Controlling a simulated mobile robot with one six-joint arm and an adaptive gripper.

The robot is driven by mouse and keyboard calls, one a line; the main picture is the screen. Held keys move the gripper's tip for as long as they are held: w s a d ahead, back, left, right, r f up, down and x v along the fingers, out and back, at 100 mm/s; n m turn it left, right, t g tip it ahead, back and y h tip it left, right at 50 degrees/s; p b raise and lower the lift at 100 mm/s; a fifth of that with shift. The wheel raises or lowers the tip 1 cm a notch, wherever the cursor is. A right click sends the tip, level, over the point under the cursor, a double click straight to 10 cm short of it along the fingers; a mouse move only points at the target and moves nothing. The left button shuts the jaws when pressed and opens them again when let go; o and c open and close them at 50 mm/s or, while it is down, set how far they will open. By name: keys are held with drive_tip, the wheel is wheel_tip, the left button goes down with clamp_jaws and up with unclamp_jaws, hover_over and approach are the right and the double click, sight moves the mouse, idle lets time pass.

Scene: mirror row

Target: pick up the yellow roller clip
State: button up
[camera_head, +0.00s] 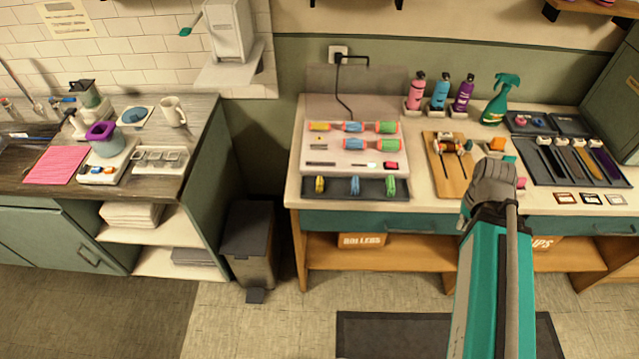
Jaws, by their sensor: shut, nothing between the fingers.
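The yellow roller clip (320,185) stands in the left part of a dark tray (340,193) along the front of the white roller base (338,169). A blue clip (355,186) and a green clip (391,185) stand to its right in the same tray, spaced apart. My arm, teal with a grey end, rises from the bottom at right of the picture, well to the right of the yellow clip. No gripper fingers can be made out, and nothing covers the yellow clip.
Yellow, blue and green rollers (353,127) lie on the roller base. A wooden board with tools (451,190) lies to its right, near my arm. Bottles (440,93) stand behind. A grey bin (249,243) stands left of the table; a dark mat (390,335) lies on the floor in front.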

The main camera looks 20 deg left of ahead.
drive_tip(key=o, duration=0.4)
drive_tip(key=shift+w+a, duration=0.15)
drive_tip(key=o, duration=0.9)
drive_tip(key=w+a+n, duration=0.3)
drive_tip(key=a, duration=0.2)
drive_tip(key=shift+r+p, duration=0.45)
wheel_tip(320, 180, up, 4)
drive_tip(key=f+n+p, duration=0.1)
drive_tip(key=n+p, duration=0.3)
drive_tip(key=n, duration=1.5)
hover_over(320, 182)
drive_tip(key=shift+r, duration=0.25)
drive_tip(key=shift+f+b, duration=0.15)
drive_tip(key=shift+b, duration=0.25)
wheel_tip(320, 182, down, 8)
drive_tip(key=b, duration=0.8)
drive_tip(key=shift+f, duration=0.2)
drive_tip(key=shift+w, duration=0.1)
